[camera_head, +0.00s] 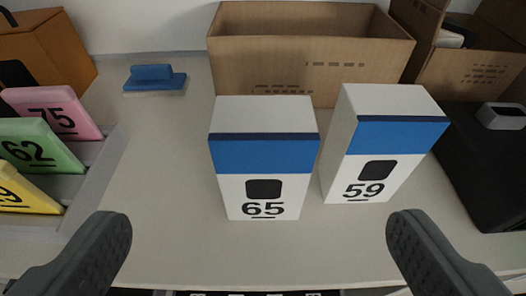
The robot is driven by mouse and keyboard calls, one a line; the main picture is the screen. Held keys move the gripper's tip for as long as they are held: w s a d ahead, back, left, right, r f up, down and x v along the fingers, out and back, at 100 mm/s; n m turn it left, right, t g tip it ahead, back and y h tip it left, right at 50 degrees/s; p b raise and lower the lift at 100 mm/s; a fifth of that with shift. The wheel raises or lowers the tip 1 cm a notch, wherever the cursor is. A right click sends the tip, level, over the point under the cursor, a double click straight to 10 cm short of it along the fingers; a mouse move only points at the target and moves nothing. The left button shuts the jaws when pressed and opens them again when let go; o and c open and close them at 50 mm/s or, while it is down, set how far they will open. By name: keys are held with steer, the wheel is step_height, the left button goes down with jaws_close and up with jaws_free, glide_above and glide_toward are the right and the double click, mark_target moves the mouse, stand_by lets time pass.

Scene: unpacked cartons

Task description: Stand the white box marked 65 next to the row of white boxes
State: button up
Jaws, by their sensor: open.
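The white box marked 65 (238,191) stands upright near the middle of the counter, with a blue band and a dark square on its front. Just to its right stands another white box, marked 59 (389,174), turned at a slight angle. A narrow gap shows between them near the bottom. My gripper (258,245) is open, its two dark fingers far apart at the lower left and lower right. Box 65 is beyond the fingertips, roughly between them in the picture, and nothing is held.
An open empty carton (310,68) stands behind the white boxes. A tray with coloured pieces marked 75 (50,108), 62 (38,146) and a yellow one (24,193) is at left. A blue object (155,78) lies behind. A black case (485,170) is at right. Free counter lies left of box 65.

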mark_target(263, 121)
steer(key=x, duration=1.4)
steer(key=shift+w+d, duration=0.15)
steer(key=shift+w, duration=0.15)
steer(key=c, duration=1.3)
